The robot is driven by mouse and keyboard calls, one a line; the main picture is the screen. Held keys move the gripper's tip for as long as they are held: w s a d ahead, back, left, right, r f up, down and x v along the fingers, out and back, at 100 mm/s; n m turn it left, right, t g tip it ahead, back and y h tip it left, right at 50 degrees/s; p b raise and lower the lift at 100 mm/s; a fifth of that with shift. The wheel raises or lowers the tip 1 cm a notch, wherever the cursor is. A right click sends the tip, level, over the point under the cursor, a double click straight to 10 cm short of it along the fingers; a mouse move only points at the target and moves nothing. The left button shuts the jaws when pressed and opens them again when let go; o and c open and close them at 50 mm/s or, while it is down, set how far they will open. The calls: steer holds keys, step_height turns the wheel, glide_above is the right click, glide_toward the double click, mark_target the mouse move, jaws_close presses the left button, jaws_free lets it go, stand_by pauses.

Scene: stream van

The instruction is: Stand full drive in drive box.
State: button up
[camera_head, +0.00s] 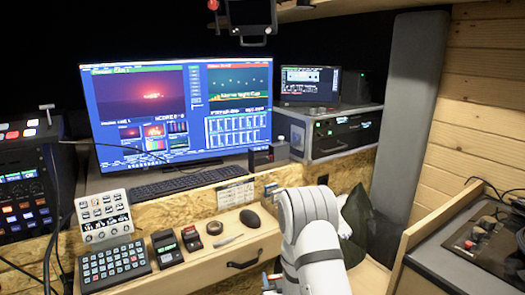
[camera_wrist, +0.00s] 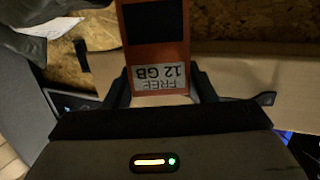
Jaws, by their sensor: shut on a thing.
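In the wrist view, my gripper (camera_wrist: 160,82) is shut on an orange drive (camera_wrist: 127,45). The drive has a dark face panel and a white label that reads "FREE 12 GB" upside down. Its far end runs out of the top of the picture. In the head view, my white arm covers the lower middle, and I cannot make out the gripper or the held drive. A small dark box (camera_head: 269,157) with a bit of red stands at the right end of the desk, by the monitor. I cannot tell whether it is the drive box.
A keyboard (camera_head: 190,181) lies before the large monitor (camera_head: 180,110). A mouse (camera_head: 250,218), small devices (camera_head: 166,248) and a button pad (camera_head: 114,265) sit on the lower wooden shelf. A rack unit (camera_head: 345,133) stands at right. A grey padded column (camera_head: 413,110) rises beside it.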

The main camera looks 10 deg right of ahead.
steer(key=shift+d+r, duration=0.1)
steer(key=shift+d, duration=0.15)
